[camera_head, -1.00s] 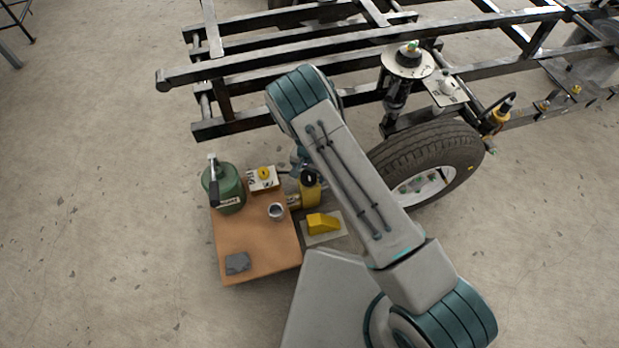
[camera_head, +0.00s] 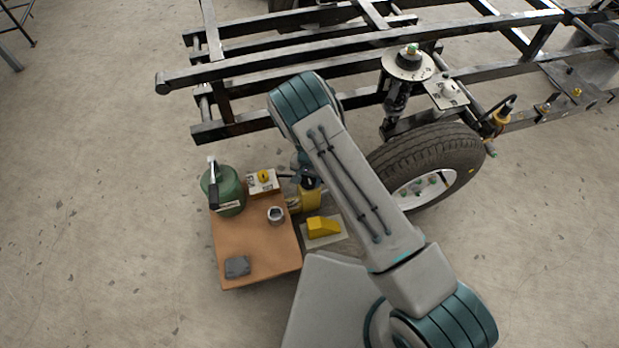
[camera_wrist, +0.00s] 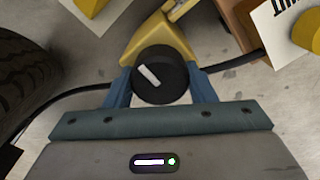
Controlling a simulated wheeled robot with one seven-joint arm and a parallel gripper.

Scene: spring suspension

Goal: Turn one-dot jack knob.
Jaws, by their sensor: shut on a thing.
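The yellow jack (camera_head: 311,199) stands on the floor at the right edge of the brown board, beside the wheel. Its round black knob (camera_wrist: 168,84) has a white bar mark, tilted from upper left to lower right, in the wrist view. My gripper (camera_wrist: 160,88) has its two blue fingers on either side of the knob and is shut on it. In the head view my gripper is mostly hidden behind my arm, near the jack's top. I cannot make out a dot mark on the jack.
A yellow wedge (camera_head: 322,228) lies on a pale plate just in front of the jack. The tyre (camera_head: 420,152) is close on the right.

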